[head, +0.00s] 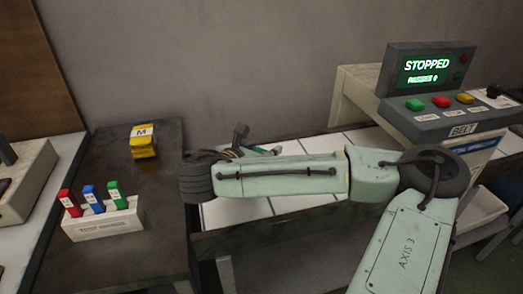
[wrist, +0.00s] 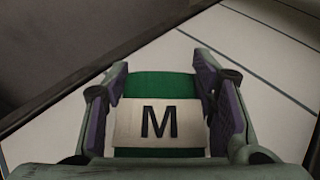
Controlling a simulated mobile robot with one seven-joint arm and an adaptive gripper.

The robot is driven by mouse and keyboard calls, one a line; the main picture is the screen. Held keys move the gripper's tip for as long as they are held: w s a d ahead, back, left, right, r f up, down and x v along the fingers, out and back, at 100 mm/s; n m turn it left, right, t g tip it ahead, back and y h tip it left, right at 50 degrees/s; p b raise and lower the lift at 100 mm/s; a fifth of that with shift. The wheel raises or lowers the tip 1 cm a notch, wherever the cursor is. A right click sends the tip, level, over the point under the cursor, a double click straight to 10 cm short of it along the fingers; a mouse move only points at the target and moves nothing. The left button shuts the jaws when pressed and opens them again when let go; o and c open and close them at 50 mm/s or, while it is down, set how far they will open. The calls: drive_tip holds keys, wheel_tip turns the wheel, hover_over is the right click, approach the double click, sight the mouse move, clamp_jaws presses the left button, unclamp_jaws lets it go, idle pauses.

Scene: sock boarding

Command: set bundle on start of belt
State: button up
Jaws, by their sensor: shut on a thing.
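My gripper (wrist: 160,72) is shut on a green bundle with a white band marked M (wrist: 160,125), one finger on each side of it. The bundle is over the white belt surface (wrist: 225,35) in the wrist view; I cannot tell whether it touches the belt. In the head view the belt (head: 222,212) runs behind and below my arm, with dark cross lines. My arm hides most of the gripper and bundle there.
A yellow bundle marked M (head: 143,141) lies on the dark table (head: 140,185) at left. A white holder (head: 105,222) with red, blue and green pieces stands in front of it. The belt console (head: 450,118) at right has a screen (head: 427,68) reading STOPPED.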

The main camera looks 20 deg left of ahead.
drive_tip(key=shift+f, duration=0.1)
drive_tip(key=shift+f, duration=0.15)
drive_tip(key=o, duration=1.2)
drive_tip(key=shift+r, duration=0.35)
drive_tip(key=shift+s+a, duration=0.15)
drive_tip(key=shift+s, duration=0.25)
drive_tip(key=b+v, duration=0.2)
drive_tip(key=v, duration=0.9)
drive_tip(key=shift+s+r, duration=0.1)
